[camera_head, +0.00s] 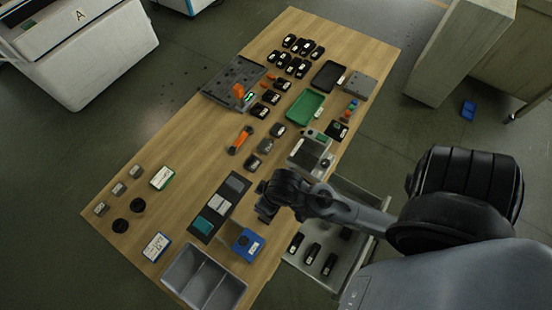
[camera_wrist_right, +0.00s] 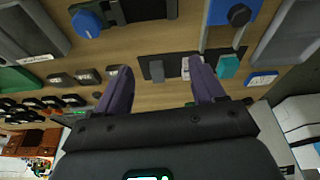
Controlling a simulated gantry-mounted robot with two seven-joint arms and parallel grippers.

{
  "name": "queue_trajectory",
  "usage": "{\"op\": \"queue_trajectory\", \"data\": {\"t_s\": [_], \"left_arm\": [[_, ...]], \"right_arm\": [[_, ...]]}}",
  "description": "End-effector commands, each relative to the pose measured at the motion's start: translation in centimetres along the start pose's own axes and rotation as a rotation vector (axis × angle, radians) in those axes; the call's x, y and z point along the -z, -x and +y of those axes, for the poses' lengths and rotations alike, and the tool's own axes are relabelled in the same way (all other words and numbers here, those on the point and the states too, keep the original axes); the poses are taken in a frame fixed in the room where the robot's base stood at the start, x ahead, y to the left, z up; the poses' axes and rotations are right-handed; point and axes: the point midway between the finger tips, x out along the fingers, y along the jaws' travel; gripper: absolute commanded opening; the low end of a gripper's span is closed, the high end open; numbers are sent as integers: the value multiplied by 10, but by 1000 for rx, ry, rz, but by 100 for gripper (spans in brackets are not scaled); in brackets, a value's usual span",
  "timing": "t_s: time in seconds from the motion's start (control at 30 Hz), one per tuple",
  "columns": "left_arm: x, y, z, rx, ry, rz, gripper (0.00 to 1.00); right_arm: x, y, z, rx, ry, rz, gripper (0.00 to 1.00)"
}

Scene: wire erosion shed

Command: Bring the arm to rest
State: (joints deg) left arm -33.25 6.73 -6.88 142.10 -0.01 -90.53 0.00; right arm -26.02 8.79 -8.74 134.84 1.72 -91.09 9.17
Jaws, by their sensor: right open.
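My right arm (camera_head: 352,211) comes in from the right over the wooden table. Its gripper (camera_head: 266,203) hangs above the near right part of the table, beside a dark mat (camera_head: 207,226) with grey and teal blocks on it. In the right wrist view my right gripper (camera_wrist_right: 160,72) has its two fingers spread wide, with nothing between them but the mat and table beyond. I cannot tell its exact height above the table. My left gripper is in neither view.
A blue box (camera_head: 248,243) and a grey divided bin (camera_head: 231,291) are near the gripper. An open drawer (camera_head: 291,259) with black items lies below the arm. A machine (camera_head: 311,152), green tray (camera_head: 305,106) and several black parts stand farther back. Bare table (camera_head: 190,150) shows left.

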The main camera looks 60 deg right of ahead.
Motion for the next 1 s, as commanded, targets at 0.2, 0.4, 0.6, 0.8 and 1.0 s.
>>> {"op": "queue_trajectory", "data": {"t_s": [0.2, 0.4, 0.6, 0.8, 1.0], "left_arm": [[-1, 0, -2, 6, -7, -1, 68], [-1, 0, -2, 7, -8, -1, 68], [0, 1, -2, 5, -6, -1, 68], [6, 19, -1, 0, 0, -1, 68], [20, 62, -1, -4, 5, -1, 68]], "right_arm": [[-26, 27, -2, 22, 129, 13, 69], [-28, 30, -2, 24, 146, 16, 69], [-27, 32, -2, 23, 145, 15, 69], [-22, 49, -1, 23, 144, 15, 69], [-8, 92, -1, 24, 144, 14, 69]]}}
